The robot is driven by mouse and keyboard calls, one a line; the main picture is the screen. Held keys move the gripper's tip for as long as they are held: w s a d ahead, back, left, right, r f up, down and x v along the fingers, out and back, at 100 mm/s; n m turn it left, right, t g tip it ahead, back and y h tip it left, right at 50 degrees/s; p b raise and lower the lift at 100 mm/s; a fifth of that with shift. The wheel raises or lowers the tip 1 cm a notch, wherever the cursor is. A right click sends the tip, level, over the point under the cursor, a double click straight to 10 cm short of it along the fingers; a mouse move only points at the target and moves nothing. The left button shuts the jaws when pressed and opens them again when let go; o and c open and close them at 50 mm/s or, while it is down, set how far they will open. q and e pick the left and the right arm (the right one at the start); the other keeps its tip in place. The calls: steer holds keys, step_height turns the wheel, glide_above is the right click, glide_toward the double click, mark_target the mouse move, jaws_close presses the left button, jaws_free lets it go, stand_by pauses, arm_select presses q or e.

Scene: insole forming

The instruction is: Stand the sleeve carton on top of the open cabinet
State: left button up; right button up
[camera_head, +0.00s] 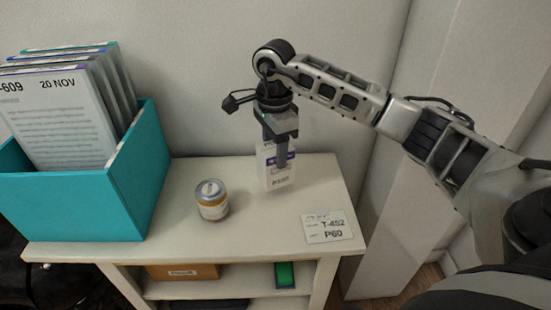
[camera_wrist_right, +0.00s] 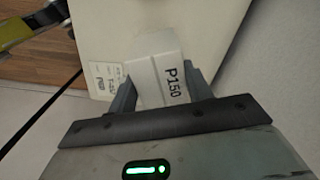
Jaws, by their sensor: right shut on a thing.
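The sleeve carton (camera_head: 268,169) is a slim white box with a purple band and small print. My right gripper (camera_head: 279,152) is shut on it from above and holds it roughly upright over the back of the open cabinet's white top (camera_head: 253,223). I cannot tell whether its base touches the top. In the right wrist view the carton (camera_wrist_right: 160,83), printed P150, sits between the two fingers (camera_wrist_right: 157,88), with the cabinet top (camera_wrist_right: 120,30) beyond it. My left gripper is not in view.
A teal bin (camera_head: 75,205) of upright files stands at the left of the top. A silver and orange can (camera_head: 212,200) stands left of the carton. A white label card (camera_head: 327,227) lies front right. The shelf below holds a brown box (camera_head: 182,272) and a green item (camera_head: 285,275).

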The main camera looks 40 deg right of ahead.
steer(key=f, duration=0.3)
steer(key=shift+w+d+f, duration=0.1)
steer(key=shift+d+f, duration=0.1)
steer(key=shift+d, duration=0.05)
steer(key=shift+f, duration=0.1)
steer(key=shift+f, duration=0.15)
steer(key=o, duration=1.1)
steer(key=shift+r, duration=0.3)
step_height(320, 180, up, 12)
steer(key=shift+f, duration=0.1)
